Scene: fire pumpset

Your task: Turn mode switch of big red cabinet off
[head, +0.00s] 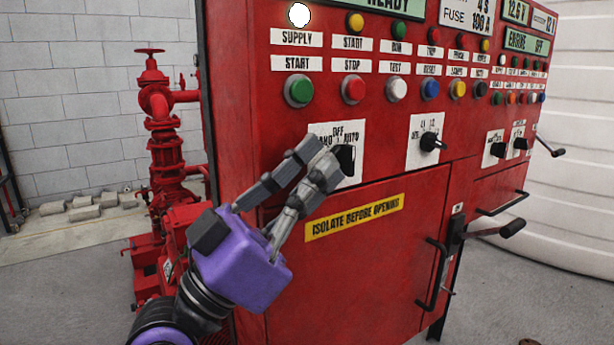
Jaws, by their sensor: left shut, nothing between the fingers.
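The big red cabinet (330,240) fills the middle of the head view. Its mode switch (346,158) is a black knob on a white plate marked OFF, AUTO and a partly covered word on the left. My left gripper (322,158) is shut, with its fingertips at the left side of the knob. The fingers cover part of the plate and knob. I cannot tell whether they touch the knob or which way it points. My right gripper is not in view.
Coloured buttons (353,89) run in a row above the switch. Another black rotary switch (432,142) sits to its right. Black door handles (435,272) stick out at lower right. A red pipe and valve assembly (165,150) stands left of the cabinet. Open floor (70,270) lies at far left.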

